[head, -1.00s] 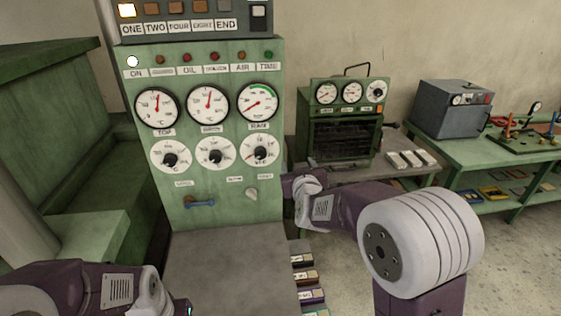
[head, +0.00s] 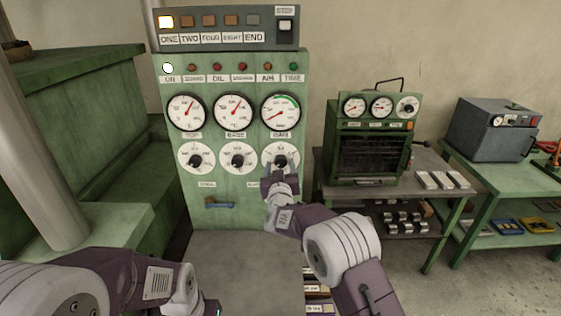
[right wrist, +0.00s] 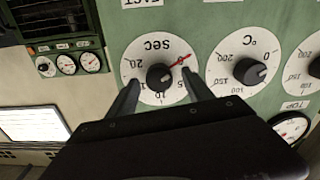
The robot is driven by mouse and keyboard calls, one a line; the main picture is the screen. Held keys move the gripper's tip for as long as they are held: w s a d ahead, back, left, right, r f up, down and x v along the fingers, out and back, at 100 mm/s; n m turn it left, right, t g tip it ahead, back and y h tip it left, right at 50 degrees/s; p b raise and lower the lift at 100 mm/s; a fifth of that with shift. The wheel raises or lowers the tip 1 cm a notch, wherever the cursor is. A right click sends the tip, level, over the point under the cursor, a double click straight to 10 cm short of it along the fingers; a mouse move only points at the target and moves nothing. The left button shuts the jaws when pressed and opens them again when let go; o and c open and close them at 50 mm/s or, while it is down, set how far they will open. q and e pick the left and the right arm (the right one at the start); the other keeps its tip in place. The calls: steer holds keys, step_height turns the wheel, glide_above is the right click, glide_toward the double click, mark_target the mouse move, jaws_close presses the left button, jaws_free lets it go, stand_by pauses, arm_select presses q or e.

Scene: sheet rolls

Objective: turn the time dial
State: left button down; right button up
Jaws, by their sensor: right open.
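The time dial (head: 269,153), a white disc with a black knob, is the right one of the lower dial row on the green panel. In the right wrist view, upside down, the dial (right wrist: 150,50) reads SEC, and its red pointer is at the 0 mark. My right gripper (head: 279,176) is in front of it and hides its lower part. In the wrist view the open jaws (right wrist: 159,78) lie on either side of the black knob (right wrist: 160,76); contact cannot be told.
Two °C dials (head: 195,158) (head: 238,158) stand left of the time dial. Gauges (head: 187,112) are above, and a blue handle (head: 219,205) is below. A small green oven (head: 369,150) stands on a bench at the right.

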steer(key=shift+w+a, duration=0.1)
steer(key=shift+w, duration=0.5)
steer(key=shift+s+d, duration=0.1)
steer(key=shift+d, duration=0.2)
steer(key=shift+c, duration=0.2)
steer(key=shift+a, duration=0.15)
jaws_close()
steer(key=shift+f+m+b, duration=0.15)
steer(key=shift+m+b, duration=0.95)
steer(key=shift+b, duration=0.15)
steer(key=m+b, duration=0.7)
steer(key=m, duration=0.2)
steer(key=m+b, duration=0.3)
steer(key=m, duration=0.1)
steer(key=shift+m, duration=0.3)
steer(key=m+b, duration=0.2)
steer(key=m, duration=0.2)
steer(key=m+b, duration=0.2)
steer(key=m, duration=0.4)
steer(key=shift+b, duration=0.4)
steer(key=m+b, duration=0.2)
steer(key=m, duration=0.3)
steer(key=shift+m+b, duration=0.7)
steer(key=shift+m, duration=1.7)
